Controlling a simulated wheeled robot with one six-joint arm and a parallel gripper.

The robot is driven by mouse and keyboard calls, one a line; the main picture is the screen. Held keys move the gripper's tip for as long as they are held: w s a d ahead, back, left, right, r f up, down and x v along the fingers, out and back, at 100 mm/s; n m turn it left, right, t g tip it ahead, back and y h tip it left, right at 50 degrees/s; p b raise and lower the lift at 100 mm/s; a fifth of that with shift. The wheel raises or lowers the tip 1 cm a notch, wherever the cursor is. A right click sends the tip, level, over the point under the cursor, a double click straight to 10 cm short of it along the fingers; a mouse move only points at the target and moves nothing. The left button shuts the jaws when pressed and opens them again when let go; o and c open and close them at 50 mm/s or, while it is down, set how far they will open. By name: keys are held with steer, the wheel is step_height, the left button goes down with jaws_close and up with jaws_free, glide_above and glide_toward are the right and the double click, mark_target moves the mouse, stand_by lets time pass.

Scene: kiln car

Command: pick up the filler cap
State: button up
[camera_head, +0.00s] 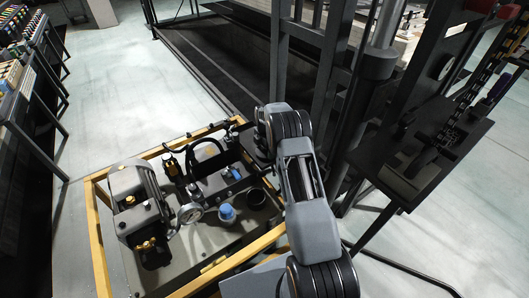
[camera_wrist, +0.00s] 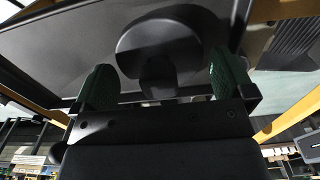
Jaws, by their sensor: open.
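In the wrist view a dark, mushroom-shaped piece (camera_wrist: 165,38), which looks like the filler cap, has a wide round head and a narrower stem. My gripper (camera_wrist: 162,72) is open, with one green-padded finger on each side of the stem. A gap shows on both sides, so nothing is gripped. In the head view a black round cap (camera_head: 256,198) sits on the power unit's top beside my arm; I cannot tell for sure that it is the same piece. The fingers are hard to make out there.
A yellow frame (camera_head: 98,240) surrounds the unit's grey top. A blue cap (camera_head: 226,212), a pressure gauge (camera_head: 190,213) and a motor block (camera_head: 133,195) stand close by. Dark steel posts (camera_head: 335,85) rise behind my arm.

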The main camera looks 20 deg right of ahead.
steer(key=shift+f, duration=0.75)
steer(key=c, duration=0.7)
steer(key=shift+r, duration=0.15)
